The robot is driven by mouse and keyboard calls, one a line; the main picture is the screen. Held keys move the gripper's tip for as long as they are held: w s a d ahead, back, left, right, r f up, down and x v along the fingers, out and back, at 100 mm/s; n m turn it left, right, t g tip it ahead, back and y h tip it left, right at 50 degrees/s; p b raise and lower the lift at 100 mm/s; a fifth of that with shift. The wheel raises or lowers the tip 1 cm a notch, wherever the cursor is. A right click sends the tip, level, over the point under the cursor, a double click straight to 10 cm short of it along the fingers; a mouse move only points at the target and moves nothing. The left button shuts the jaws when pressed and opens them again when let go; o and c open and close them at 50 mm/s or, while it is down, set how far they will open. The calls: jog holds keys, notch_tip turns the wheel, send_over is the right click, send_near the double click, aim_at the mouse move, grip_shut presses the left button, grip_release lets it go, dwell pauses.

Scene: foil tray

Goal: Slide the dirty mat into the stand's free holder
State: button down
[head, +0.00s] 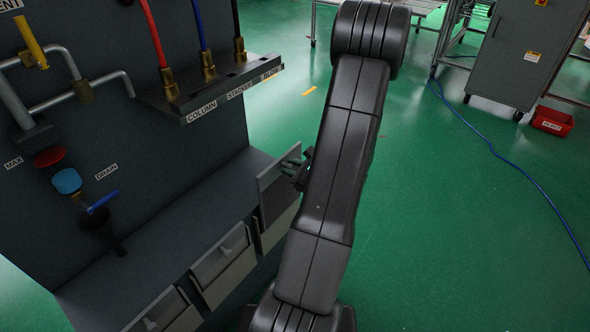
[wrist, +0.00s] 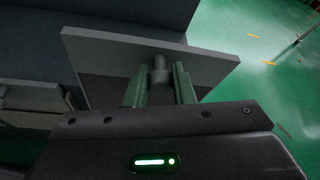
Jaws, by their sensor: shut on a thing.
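No dirty mat and no stand with holders show in either view. In the wrist view my gripper (wrist: 160,88) has its two greenish fingers on either side of a grey knob (wrist: 160,66), shut on it. The knob is on the front of a grey drawer (wrist: 100,45). In the head view this drawer (head: 282,172) stands out from the right end of the low cabinet. My gripper (head: 301,172) is at its front, mostly hidden behind my dark arm.
Two more drawer fronts (head: 222,262) (head: 165,315) with handles line the cabinet's lower face. Above is a dark panel with pipes, coloured hoses and valves (head: 67,181). Green floor (head: 450,230) to the right is open, crossed by a blue hose (head: 512,165). A red bin (head: 553,121) stands beyond.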

aim_at(283, 196)
jog(key=shift+w+a, duration=0.8)
jog(key=shift+a, duration=0.25)
jog(key=shift+b, duration=0.75)
dwell(0.4)
jog(key=shift+f, duration=0.2)
jog(key=shift+f+b, duration=1.8)
jog(key=shift+b, duration=0.25)
jog(key=shift+f, duration=0.1)
notch_tip(283, 196, down, 11)
jog(key=b, duration=1)
jog(key=shift+b, duration=0.45)
